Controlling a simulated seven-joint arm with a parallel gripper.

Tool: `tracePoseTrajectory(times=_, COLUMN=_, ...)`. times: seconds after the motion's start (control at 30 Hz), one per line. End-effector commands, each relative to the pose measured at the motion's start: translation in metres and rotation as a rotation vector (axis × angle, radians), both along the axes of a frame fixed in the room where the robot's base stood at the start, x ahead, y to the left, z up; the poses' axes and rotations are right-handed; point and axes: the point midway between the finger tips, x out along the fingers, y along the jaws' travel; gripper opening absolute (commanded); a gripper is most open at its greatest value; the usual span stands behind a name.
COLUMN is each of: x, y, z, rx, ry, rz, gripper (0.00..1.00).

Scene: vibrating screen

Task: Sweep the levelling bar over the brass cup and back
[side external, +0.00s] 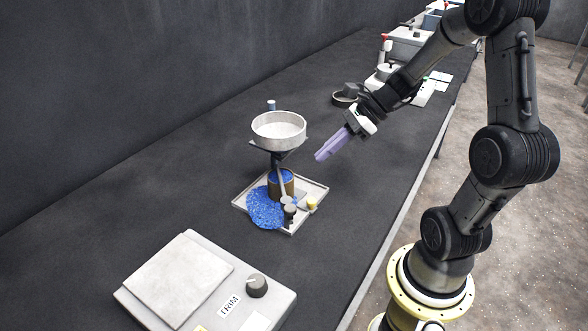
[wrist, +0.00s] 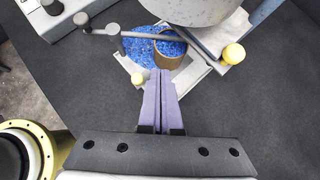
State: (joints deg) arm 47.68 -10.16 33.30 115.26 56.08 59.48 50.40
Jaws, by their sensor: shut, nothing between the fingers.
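The brass cup (side external: 289,187) stands on a pale tray under a raised round pan, with blue granules inside. In the wrist view the cup (wrist: 168,63) shows just beyond my fingertips, partly hidden by the pan. The levelling bar (wrist: 146,36) is a thin grey rod reaching from a grey post at left across the far part of the cup; in the side view the bar (side external: 283,181) passes in front of the cup. My gripper (side external: 319,157) has purple fingers, shut and empty, apart from the cup and bar. The fingers (wrist: 161,71) also show in the wrist view.
The round pan (side external: 279,131) overhangs the cup. Blue granules (side external: 264,209) lie spilled on the tray (side external: 314,189) and past its edge. A yellow knob (side external: 312,204) sits at the tray's near right. A control box (side external: 258,285) stands nearer. The dark bench right of the tray is clear.

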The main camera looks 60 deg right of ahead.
Motion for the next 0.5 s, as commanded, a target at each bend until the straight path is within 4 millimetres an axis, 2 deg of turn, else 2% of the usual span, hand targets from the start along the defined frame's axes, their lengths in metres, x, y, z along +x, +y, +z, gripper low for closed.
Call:
tracePoseTrajectory(times=0.23, x=0.025, y=0.026, z=-0.035, rx=0.003, ry=0.004, rz=0.005, gripper=0.0)
tracePoseTrajectory(times=0.5, x=0.048, y=0.047, z=-0.041, rx=0.0, ry=0.0, rz=0.003, gripper=0.0)
